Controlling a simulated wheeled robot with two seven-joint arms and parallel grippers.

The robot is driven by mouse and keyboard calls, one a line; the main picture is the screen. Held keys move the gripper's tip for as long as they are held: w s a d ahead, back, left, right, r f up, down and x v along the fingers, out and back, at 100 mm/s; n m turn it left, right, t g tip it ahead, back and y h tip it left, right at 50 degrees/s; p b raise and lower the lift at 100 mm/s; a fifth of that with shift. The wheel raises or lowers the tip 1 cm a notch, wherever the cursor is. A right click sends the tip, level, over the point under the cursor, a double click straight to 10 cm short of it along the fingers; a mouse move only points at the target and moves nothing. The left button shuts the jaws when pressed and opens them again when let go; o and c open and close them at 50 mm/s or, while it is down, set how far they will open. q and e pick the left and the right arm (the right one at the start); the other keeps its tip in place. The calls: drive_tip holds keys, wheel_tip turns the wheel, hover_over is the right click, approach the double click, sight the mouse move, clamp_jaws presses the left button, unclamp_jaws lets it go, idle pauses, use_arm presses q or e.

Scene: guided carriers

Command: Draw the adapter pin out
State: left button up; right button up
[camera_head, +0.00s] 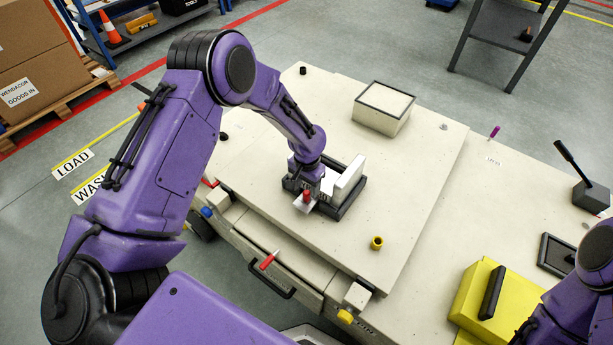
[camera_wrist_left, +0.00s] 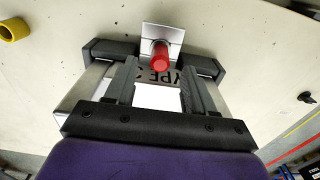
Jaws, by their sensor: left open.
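A red-headed pin (camera_head: 306,195) stands at a light metal plate on the near-left side of a white block (camera_head: 350,178) in a dark frame. In the left wrist view the red pin (camera_wrist_left: 160,55) stands against the silver plate (camera_wrist_left: 172,33), just beyond my fingertips. My left gripper (camera_wrist_left: 158,72) is open, its two grey fingers apart. A white face with partly hidden "TYPE" lettering shows between them. In the head view my left gripper (camera_head: 309,185) is close to the pin; its fingertips are hard to make out. My right gripper is out of view.
A grey-rimmed box (camera_head: 384,108) stands farther back on the pale carrier top. A yellow ring (camera_head: 377,242) stands near its front right. A yellow case (camera_head: 477,297) stands at lower right. The top between is mostly clear.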

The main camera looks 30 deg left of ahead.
sight(306, 192)
use_arm(q)
wheel_tip(306, 192, down, 4)
drive_tip(key=shift+f, duration=0.25)
drive_tip(key=shift+c, duration=0.3)
clamp_jaws()
drive_tip(key=c, duration=0.6)
unclamp_jaws()
drive_tip(key=shift+c, duration=0.2)
drive_tip(key=shift+r, duration=0.1)
clamp_jaws()
